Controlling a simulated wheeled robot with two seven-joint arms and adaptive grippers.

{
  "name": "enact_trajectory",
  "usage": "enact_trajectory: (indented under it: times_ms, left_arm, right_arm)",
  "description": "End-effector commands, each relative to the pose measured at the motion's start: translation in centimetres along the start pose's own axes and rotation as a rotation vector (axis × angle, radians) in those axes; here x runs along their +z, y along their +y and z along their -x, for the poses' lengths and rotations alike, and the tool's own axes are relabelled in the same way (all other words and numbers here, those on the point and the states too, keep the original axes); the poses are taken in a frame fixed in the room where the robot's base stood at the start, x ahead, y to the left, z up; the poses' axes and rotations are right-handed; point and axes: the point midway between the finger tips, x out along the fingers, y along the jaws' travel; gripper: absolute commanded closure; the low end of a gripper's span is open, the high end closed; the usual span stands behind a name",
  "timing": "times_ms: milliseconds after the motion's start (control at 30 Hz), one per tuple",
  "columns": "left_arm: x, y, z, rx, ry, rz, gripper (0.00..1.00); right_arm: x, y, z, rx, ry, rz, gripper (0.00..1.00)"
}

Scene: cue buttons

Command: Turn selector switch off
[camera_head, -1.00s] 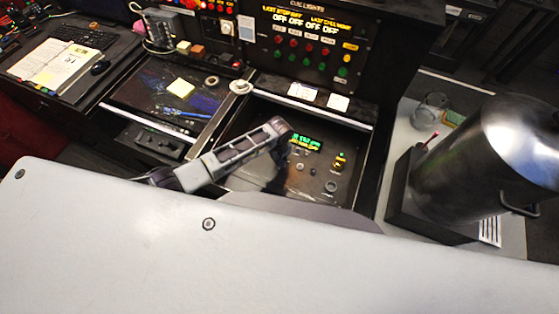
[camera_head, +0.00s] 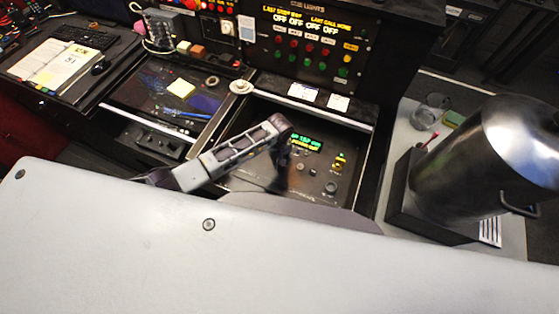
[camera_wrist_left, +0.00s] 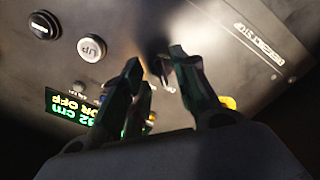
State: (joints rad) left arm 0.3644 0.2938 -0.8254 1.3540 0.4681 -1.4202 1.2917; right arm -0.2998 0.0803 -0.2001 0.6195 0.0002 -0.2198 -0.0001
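My left gripper (camera_wrist_left: 155,68) is over the control panel (camera_wrist_left: 38,85). Its two dark fingers are apart, with a gap between the tips. A small metallic switch (camera_wrist_left: 163,70), apparently the selector switch, shows in that gap. I cannot tell whether the fingers touch it or which way it is set. In the head view my left gripper (camera_head: 281,182) is dark and reaches down to the panel, and it hides the switch there. A green-lit display (camera_head: 307,143) is on the panel; its lower line seems to read OFF. My right gripper is not in view.
The panel also has a round grey button marked UP (camera_wrist_left: 91,48), a black knob (camera_wrist_left: 43,25) and a yellow button (camera_head: 340,160). An upright panel with coloured buttons (camera_head: 315,55) stands behind. A large metal cylinder (camera_head: 487,160) stands to the right.

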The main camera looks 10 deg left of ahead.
Motion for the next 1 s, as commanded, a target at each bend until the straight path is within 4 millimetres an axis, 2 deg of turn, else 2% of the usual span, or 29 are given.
enact_trajectory:
  times_ms: [700,1000]
  left_arm:
    - [-0.1,0.0,8.6,0.001,0.002,0.000,0.71]
    - [-0.1,-0.1,10.3,-0.001,0.001,0.001,0.71]
  right_arm:
    - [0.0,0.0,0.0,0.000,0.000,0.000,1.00]
    - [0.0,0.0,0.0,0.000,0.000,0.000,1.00]
